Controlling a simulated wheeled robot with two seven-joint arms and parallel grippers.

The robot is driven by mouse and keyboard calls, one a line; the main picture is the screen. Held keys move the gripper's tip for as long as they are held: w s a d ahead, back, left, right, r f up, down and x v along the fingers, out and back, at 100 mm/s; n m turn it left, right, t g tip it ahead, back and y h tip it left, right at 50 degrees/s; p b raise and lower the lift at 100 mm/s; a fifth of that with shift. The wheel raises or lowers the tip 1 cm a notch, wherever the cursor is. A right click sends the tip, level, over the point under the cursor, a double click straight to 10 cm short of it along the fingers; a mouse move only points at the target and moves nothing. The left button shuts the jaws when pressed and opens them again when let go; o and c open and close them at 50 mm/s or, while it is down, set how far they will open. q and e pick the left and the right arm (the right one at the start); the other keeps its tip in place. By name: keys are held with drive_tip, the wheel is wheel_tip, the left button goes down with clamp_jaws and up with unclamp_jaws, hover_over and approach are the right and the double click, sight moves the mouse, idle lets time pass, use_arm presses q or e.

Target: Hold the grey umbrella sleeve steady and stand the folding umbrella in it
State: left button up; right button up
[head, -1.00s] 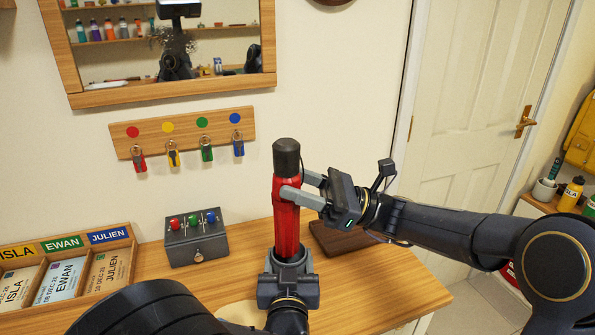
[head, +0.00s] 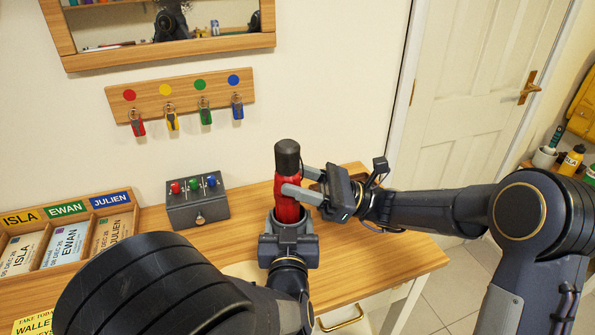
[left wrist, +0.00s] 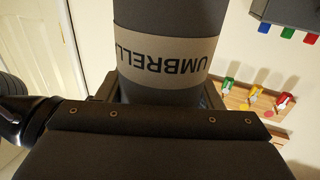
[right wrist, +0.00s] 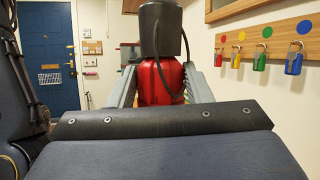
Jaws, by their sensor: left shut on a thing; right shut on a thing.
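The folding umbrella, red with a black handle (head: 287,158), stands upright with its lower part down inside the grey umbrella sleeve. My right gripper (head: 297,193) is shut on the umbrella's red upper part, just below the handle; the right wrist view shows the red body (right wrist: 160,82) between its fingers. The sleeve shows in the left wrist view with a label band (left wrist: 168,50) reading "UMBRELL". My left gripper (head: 288,240) is shut around the sleeve, whose upper rim shows in the head view (head: 287,222). The sleeve's base is hidden behind my left gripper.
A grey box with coloured knobs (head: 197,205) stands left of the sleeve. A wooden name tray (head: 70,225) lies at the far left. Key hooks (head: 180,95) hang on the wall. The table (head: 385,262) is clear at the front right.

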drive_tip(key=shift+f, duration=0.15)
drive_tip(key=o, duration=1.3)
drive_tip(key=shift+o, duration=0.2)
drive_tip(key=shift+f, duration=0.1)
drive_tip(key=v, duration=1.2)
drive_tip(key=shift+s, duration=0.1)
use_arm(q)
drive_tip(key=o, duration=1.1)
drive_tip(key=shift+c, duration=0.2)
